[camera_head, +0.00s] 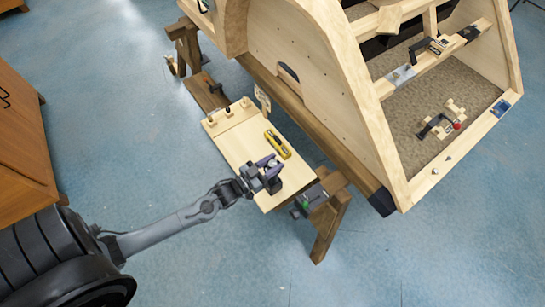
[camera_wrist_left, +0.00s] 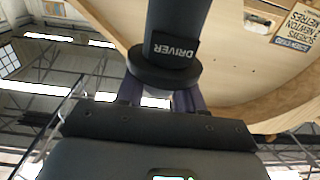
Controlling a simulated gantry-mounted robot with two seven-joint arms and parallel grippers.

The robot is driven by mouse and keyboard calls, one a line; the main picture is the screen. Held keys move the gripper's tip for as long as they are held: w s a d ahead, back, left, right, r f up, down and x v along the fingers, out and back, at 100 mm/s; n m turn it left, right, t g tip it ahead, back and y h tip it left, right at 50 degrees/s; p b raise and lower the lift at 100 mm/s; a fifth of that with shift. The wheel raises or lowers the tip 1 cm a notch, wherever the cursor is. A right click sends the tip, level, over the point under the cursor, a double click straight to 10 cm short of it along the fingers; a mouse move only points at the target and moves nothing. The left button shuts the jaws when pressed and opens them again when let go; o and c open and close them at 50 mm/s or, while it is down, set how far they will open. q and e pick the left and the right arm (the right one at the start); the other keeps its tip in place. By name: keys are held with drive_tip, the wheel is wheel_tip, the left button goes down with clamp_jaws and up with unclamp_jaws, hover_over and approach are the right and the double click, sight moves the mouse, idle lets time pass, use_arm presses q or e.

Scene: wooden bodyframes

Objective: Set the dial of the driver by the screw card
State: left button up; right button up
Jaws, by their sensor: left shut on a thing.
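My left gripper (camera_head: 268,168) is over the near end of a small wooden bench. In the left wrist view its fingers (camera_wrist_left: 160,98) are shut on the driver (camera_wrist_left: 178,35), a black cylinder with a wide dark collar and the label DRIVER. The label appears upside down. In the head view, part of the dark driver (camera_head: 274,186) shows by the gripper. The dial's setting cannot be read. The screw card (camera_wrist_left: 298,25), lettered SCREWS NEWTON METRES, shows at the upper right of the wrist view. A pale card (camera_head: 262,98) hangs beyond the bench. My right gripper is not in view.
A yellow level (camera_head: 277,144) lies on the bench top (camera_head: 238,152). Several pegs stand at its far end. A grey vise-like device (camera_head: 310,199) sits at the near right corner. The large wooden bodyframe (camera_head: 315,75) stands close on the right.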

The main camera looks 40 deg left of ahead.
use_arm(q)
drive_tip(key=shift+n+y+p, duration=0.7)
drive_tip(key=shift+n+y, duration=0.5)
drive_tip(key=shift+y, duration=0.7)
drive_tip(key=shift+y, duration=0.3)
drive_tip(key=o, duration=0.9)
drive_tip(key=shift+o, duration=0.2)
drive_tip(key=s, duration=1)
drive_tip(key=shift+s+d+p, duration=0.25)
drive_tip(key=shift+s+p, duration=0.15)
drive_tip(key=shift+p, duration=0.05)
